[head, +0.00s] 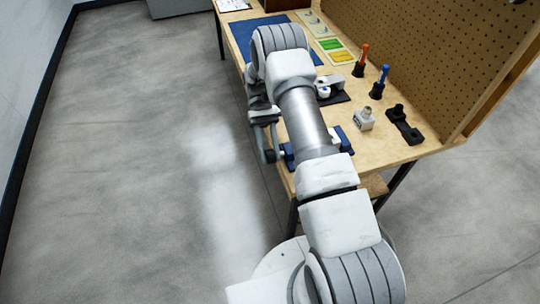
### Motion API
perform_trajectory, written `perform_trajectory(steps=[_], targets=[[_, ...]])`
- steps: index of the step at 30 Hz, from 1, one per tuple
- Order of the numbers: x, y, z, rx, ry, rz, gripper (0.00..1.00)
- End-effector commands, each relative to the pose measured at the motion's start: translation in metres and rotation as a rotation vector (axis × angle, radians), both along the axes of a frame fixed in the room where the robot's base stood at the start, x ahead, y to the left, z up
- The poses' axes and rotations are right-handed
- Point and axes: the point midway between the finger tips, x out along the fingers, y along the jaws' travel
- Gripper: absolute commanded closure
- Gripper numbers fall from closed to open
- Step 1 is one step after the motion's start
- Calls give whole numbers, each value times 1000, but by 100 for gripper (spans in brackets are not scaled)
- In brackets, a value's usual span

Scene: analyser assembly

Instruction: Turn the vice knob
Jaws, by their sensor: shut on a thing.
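The blue vice (346,139) is at the near front corner of the workbench. My forearm covers its middle, and another blue part of it shows left of the arm. My gripper (268,156) hangs in front of the bench's left edge, beside the vice. It is shut on the vice knob, which is mostly hidden by the fingers and arm. The knob's angle cannot be made out.
The wooden workbench (405,151) carries a blue mat (243,38), coloured cards, orange-handled (362,58) and blue-handled (380,80) tools in stands, a grey-white part (364,120) and a black part (404,125). A pegboard (440,50) bounds the right. The floor to the left is clear.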

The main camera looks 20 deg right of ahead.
Motion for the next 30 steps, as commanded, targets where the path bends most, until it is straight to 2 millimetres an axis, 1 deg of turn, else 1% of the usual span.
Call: perform_trajectory(steps=[1, 10, 25, 26, 27, 28, 30], targets=[[1, 1, -5, 2, 24, -1, 100], [1, 1, -3, 2, 124, -1, 100], [1, 1, -2, 3, 142, -2, 100], [0, 1, -2, 3, 142, -2, 64], [0, 1, -2, 3, 142, -2, 56], [0, 1, -2, 3, 142, -2, 53], [0, 1, -2, 3, 142, -2, 53]])
